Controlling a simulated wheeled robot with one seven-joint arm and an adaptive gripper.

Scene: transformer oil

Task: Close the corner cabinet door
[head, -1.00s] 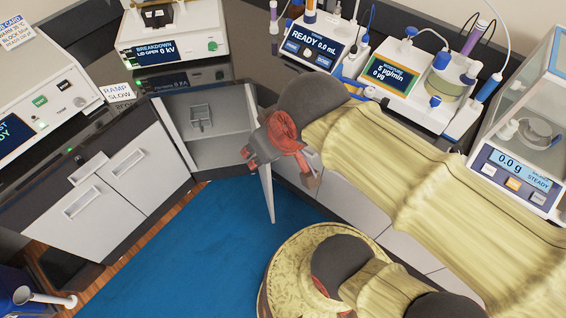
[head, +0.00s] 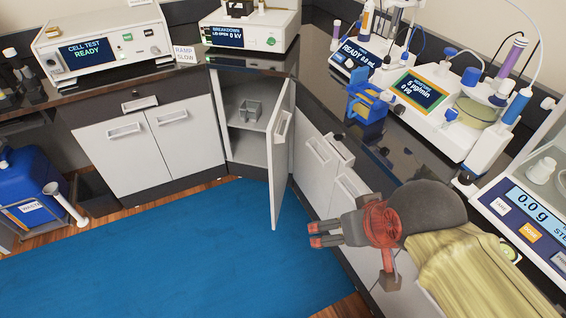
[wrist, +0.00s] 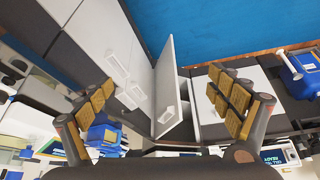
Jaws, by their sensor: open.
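The corner cabinet door (head: 281,158) stands open in the head view, swung out from the right side of the corner cabinet (head: 243,150). Its outer face with a handle is turned to the right. Inside the cabinet a shelf holds a small grey rack (head: 248,110). My gripper (head: 315,235) is open and empty, to the right of the door and apart from it, over the right-hand cabinets. In the wrist view the door (wrist: 167,90) shows between the spread fingers of my gripper (wrist: 168,100), some distance beyond them.
Right-hand cabinets with handles (head: 318,149) stand beside the door, below the dark counter. A blue holder (head: 367,103) and instruments stand on that counter. The blue floor mat (head: 190,245) is clear. A blue waste container (head: 35,185) stands at far left.

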